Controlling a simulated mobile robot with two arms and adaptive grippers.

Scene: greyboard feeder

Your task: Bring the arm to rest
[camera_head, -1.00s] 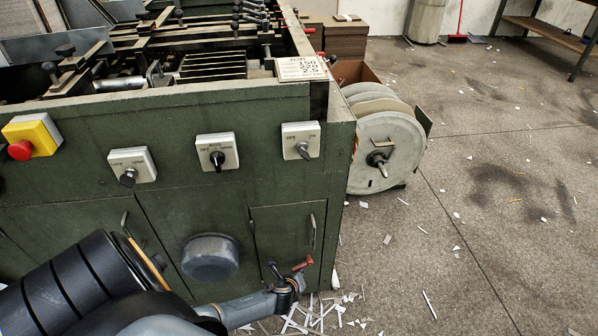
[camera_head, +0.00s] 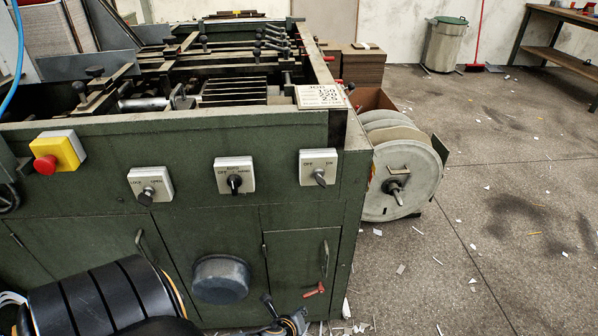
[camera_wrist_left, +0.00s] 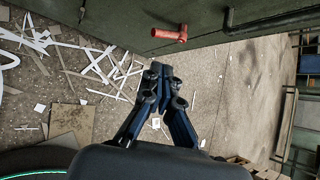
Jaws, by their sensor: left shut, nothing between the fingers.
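My left gripper (camera_head: 294,322) is at the bottom edge of the head view, low in front of the green machine (camera_head: 110,235). Most of it is cut off there. In the left wrist view the left gripper (camera_wrist_left: 160,72) is shut, its fingertips together with nothing between them. It hangs above the littered floor, apart from the red handle (camera_wrist_left: 170,33) low on the machine's side. That red handle (camera_head: 314,289) also shows in the head view. My right gripper is in neither view.
The machine's front carries a red stop button on a yellow box (camera_head: 58,152), several switches and a round dark cover (camera_head: 220,279). A reel (camera_head: 403,181) stands at its right end. Paper scraps (camera_wrist_left: 95,65) litter the floor. Open floor (camera_head: 500,250) lies to the right.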

